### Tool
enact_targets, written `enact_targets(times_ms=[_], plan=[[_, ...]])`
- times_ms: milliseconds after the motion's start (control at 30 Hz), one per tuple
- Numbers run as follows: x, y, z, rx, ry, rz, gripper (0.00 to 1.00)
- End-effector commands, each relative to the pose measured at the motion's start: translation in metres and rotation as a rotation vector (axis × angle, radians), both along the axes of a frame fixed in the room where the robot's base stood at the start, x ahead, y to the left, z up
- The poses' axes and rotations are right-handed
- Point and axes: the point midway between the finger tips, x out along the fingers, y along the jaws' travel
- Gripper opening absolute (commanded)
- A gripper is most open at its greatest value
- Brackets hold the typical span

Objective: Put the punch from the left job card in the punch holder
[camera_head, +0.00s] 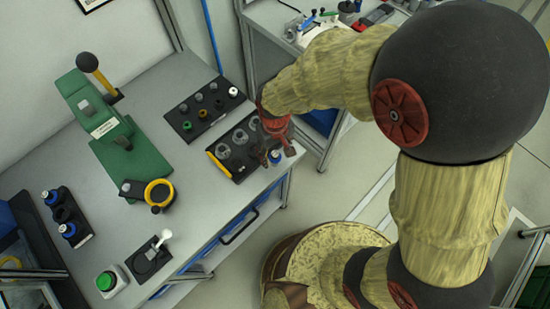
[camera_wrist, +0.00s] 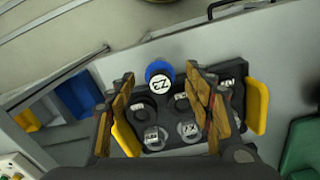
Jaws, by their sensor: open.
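A blue punch (camera_wrist: 160,78) with a white, marked top stands at the end of a black tray (camera_wrist: 128,100) with yellow handles; its blue body also shows in the head view (camera_head: 275,157). My gripper (camera_wrist: 160,82) is open, with one finger on each side of the blue punch. In the head view my gripper (camera_head: 276,150) hangs low over the tray's right end (camera_head: 238,170), near the table's front edge. Several grey punches with marked tops stand in the tray. Which thing is the punch holder, and what the left job card says, I cannot tell.
A green press (camera_head: 110,125) stands behind on the left. A second black tray (camera_head: 180,112) with several small parts lies behind mine. A black rack (camera_head: 75,238) with two blue-sided cylinders and a green button box (camera_head: 115,292) are left.

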Motion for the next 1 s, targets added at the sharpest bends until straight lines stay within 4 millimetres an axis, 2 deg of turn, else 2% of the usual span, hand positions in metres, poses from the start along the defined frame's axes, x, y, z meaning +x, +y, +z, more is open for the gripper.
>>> enact_targets(times_ms=[67,267,1000], plan=[[0.0002,0.0000,-0.0056,0.001,-0.001,0.000,0.52],[0.0005,0.0002,-0.0046,0.001,-0.002,0.000,0.51],[0.0004,0.0001,-0.0044,0.001,-0.001,0.000,0.09]])
